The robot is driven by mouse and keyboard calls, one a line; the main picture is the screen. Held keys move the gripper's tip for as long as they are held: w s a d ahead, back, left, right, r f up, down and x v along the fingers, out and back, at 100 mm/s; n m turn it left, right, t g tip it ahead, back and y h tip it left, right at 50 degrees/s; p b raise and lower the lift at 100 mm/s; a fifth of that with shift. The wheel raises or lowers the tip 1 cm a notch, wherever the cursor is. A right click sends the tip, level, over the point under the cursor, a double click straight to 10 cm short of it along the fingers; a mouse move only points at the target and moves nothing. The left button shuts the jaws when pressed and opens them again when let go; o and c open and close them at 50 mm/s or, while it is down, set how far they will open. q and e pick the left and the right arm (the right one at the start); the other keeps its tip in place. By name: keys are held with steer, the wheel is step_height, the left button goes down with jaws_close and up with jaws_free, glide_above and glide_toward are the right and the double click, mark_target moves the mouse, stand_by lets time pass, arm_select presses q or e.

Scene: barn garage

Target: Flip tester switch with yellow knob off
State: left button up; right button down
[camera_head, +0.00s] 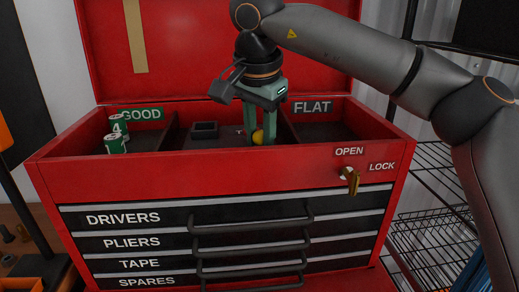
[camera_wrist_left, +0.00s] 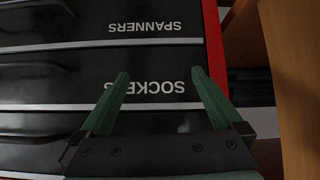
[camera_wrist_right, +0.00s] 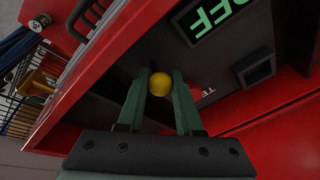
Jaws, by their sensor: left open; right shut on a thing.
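The tester is in the middle compartment of the red tool chest (camera_head: 100,170). Its yellow knob (camera_head: 257,137) shows between the fingers of my right gripper (camera_head: 259,125), which reaches down from above. In the right wrist view the yellow knob (camera_wrist_right: 159,84) sits between the fingertips, and my right gripper is shut on it. A dark display (camera_wrist_right: 210,20) there shows lit green letters, apparently ending in FF, partly cut off. A dark square socket (camera_wrist_right: 254,68) is beside it. My left gripper (camera_wrist_left: 156,76) is open and empty before the lower drawers; it is outside the head view.
Two green batteries (camera_head: 117,134) are in the GOOD compartment at left. The FLAT compartment (camera_head: 325,130) at right looks empty. A brass key (camera_head: 351,182) sticks out of the chest front by the OPEN and LOCK labels. A wire rack (camera_head: 430,220) stands at right.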

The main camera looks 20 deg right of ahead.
steer(key=shift+s+f+t+b, duration=0.2)
steer(key=shift+s+t+b, duration=0.05)
steer(key=shift+t+b, duration=0.5)
steer(key=shift+s+a+b, duration=0.1)
steer(key=shift+b, duration=0.25)
steer(key=shift+r+t+h, duration=0.1)
steer(key=shift+t+h, duration=0.2)
steer(key=shift+t, duration=0.15)
steer(key=shift+s+b, duration=0.15)
steer(key=shift+b, duration=0.4)
steer(key=shift+r+t, duration=0.15)
steer(key=shift+t, duration=0.25)
arm_select(q)
steer(key=d+f, duration=0.1)
steer(key=w+f, duration=0.1)
steer(key=shift+w+d+f, duration=0.1)
steer(key=shift+d+f, duration=0.25)
